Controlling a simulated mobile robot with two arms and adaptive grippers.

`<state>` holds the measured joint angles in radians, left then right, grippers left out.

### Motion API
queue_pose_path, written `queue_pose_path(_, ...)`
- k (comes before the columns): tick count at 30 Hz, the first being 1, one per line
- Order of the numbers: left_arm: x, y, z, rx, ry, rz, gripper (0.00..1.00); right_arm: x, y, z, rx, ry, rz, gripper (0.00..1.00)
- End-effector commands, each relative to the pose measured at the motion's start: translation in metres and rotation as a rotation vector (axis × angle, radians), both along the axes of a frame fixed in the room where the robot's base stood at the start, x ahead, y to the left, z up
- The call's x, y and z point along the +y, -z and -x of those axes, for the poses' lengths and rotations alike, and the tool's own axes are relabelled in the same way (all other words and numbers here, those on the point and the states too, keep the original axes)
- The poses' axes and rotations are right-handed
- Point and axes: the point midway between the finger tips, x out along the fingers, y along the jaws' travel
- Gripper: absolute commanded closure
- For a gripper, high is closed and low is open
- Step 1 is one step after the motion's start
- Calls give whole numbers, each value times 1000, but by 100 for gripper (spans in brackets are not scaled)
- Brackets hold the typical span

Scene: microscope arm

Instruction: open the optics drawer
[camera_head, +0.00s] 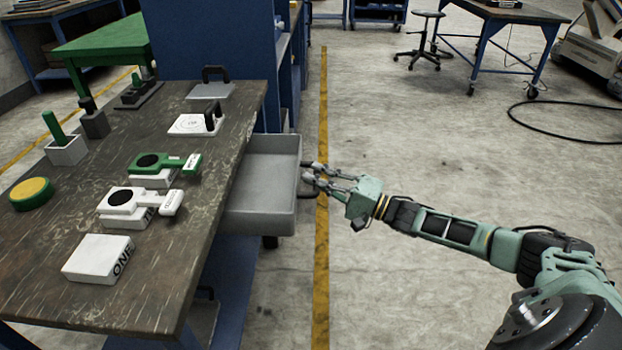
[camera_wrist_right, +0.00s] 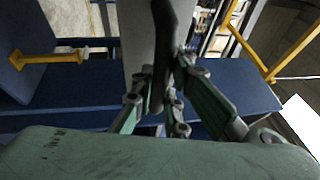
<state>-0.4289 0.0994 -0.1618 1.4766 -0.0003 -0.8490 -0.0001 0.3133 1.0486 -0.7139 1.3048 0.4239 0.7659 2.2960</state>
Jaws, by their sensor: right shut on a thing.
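The optics drawer (camera_head: 262,208) is a grey tray drawer that stands pulled out from under the right edge of the workbench. Its inside shows and looks empty. My right gripper (camera_head: 308,174) is at the drawer's right front face, shut on the dark drawer handle (camera_head: 305,190). In the right wrist view the handle (camera_wrist_right: 164,40) is a dark curved bar between my right fingers (camera_wrist_right: 165,88), with the grey drawer front behind it. My left gripper is not in view.
The workbench (camera_head: 190,225) holds a white block (camera_head: 98,258), a white and a green magnifier-like piece (camera_head: 165,163), a yellow-topped disc (camera_head: 31,193) and other fixtures. A blue cabinet (camera_head: 215,45) stands behind. The floor to the right is clear along a yellow line (camera_head: 321,260).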

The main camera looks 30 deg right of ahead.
Motion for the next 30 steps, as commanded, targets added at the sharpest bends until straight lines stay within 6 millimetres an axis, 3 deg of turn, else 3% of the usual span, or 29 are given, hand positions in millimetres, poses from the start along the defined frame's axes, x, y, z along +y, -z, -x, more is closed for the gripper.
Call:
queue_pose_path(5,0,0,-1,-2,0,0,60,1,1,0,4,-2,-3,100)
queue_pose_path(6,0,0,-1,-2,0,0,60,1,1,0,4,-2,-2,86)
queue_pose_path(13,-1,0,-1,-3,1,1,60,1,1,0,2,-1,-1,67)
queue_pose_path(23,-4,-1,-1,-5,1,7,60,-1,1,2,2,0,1,67)
queue_pose_path(30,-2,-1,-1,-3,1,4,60,-20,9,30,7,0,4,67)
